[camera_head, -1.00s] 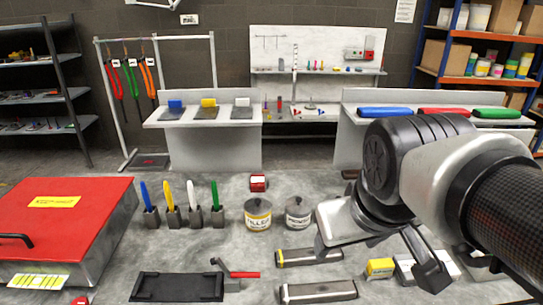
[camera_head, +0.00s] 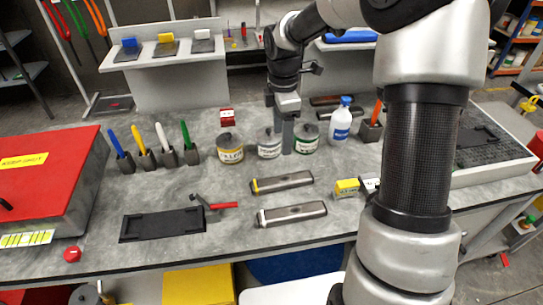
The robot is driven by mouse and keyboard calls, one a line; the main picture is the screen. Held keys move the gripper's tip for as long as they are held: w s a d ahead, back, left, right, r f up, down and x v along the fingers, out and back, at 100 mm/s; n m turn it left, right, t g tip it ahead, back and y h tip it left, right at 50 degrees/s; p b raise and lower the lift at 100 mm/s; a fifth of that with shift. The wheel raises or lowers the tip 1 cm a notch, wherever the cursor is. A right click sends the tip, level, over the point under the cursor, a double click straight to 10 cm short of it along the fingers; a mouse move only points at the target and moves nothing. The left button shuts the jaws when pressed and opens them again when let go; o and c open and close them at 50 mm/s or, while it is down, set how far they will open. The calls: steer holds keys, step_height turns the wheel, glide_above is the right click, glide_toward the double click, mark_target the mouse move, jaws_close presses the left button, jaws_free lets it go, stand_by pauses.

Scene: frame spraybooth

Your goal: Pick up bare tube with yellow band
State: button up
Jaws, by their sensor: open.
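The bare tube with the yellow band (camera_head: 288,181) lies on the grey bench, its yellow band at its left end. A second bare tube (camera_head: 295,214) with a pale band lies parallel, just in front of it. My gripper (camera_head: 287,148) points down above the bench, behind the yellow-banded tube and apart from it. It is open and empty; its fingers are seen edge-on, so the gap between them is hidden. It overlaps the view between two lidded tins.
Lidded tins (camera_head: 229,148) stand behind the tube, with a white bottle (camera_head: 341,122) to their right. A yellow block (camera_head: 347,187) lies right of the tube. A red-handled tool (camera_head: 222,205) and black tray (camera_head: 162,224) lie left. Coloured markers (camera_head: 142,146) stand in holders.

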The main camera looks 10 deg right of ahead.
glide_above(282, 179)
steer(key=f, duration=1.1)
steer(key=shift+s+a+f, duration=0.1)
steer(key=shift+a+f, duration=0.1)
steer(key=shift+f, duration=0.15)
steer(key=shift+d+f+p, duration=0.2)
steer(key=shift+f+p, duration=0.1)
steer(key=shift+f, duration=2.75)
steer(key=shift+c, duration=0.2)
steer(key=shift+r, duration=0.1)
steer(key=c, duration=1.2)
